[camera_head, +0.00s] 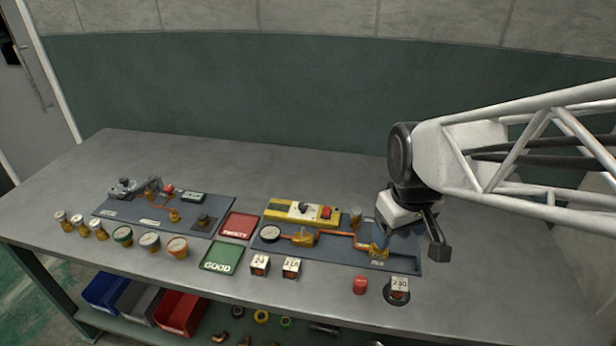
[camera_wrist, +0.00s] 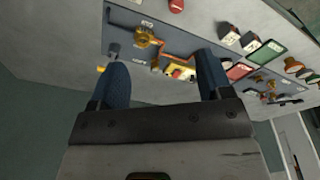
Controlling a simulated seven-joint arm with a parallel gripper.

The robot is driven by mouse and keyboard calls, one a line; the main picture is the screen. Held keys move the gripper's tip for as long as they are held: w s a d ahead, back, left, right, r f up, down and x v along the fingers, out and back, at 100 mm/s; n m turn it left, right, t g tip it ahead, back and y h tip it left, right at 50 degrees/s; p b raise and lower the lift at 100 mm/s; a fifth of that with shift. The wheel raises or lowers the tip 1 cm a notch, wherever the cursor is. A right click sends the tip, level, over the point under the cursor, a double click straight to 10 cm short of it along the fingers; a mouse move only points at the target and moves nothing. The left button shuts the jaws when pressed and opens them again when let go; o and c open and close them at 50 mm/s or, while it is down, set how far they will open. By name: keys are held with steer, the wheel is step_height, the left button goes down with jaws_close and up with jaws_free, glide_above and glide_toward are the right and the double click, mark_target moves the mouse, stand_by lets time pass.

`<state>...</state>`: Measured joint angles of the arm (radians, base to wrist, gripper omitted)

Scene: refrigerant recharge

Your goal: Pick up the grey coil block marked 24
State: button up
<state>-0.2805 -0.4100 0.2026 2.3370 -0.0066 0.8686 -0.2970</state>
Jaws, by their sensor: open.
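The grey coil block marked 24 (camera_head: 260,265) stands upright on the bench just right of the green GOOD tray. A similar block with a different label (camera_head: 291,267) stands close to its right. In the wrist view the 24 block (camera_wrist: 249,41) is small, beside the green tray, with the other block (camera_wrist: 228,33) next to it. My gripper (camera_head: 410,240) is open and empty above the right end of the right-hand panel, well to the right of both blocks. Its two blue fingers are spread wide in the wrist view (camera_wrist: 162,70).
The green GOOD tray (camera_head: 222,257) and red tray (camera_head: 239,226) lie between two blue-grey panels. Gauges (camera_head: 150,241) stand at left.

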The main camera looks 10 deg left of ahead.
steer(key=w+a+f+n+g, duration=0.1)
steer(key=w+a+f+n, duration=0.25)
steer(key=a, duration=0.45)
steer(key=w+a+f+n, duration=0.2)
steer(key=a+f+n, duration=0.15)
steer(key=a, duration=0.45)
steer(key=n, duration=0.4)
glide_above(259, 262)
steer(key=shift+g, duration=0.3)
step_height(259, 262, down, 8)
steer(key=shift+w+d+f, duration=0.1)
steer(key=shift+w, duration=0.05)
steer(key=shift+f, duration=1.25)
steer(key=shift+f, duration=0.1)
steer(key=shift+f, duration=2.55)
steer(key=shift+c, duration=0.3)
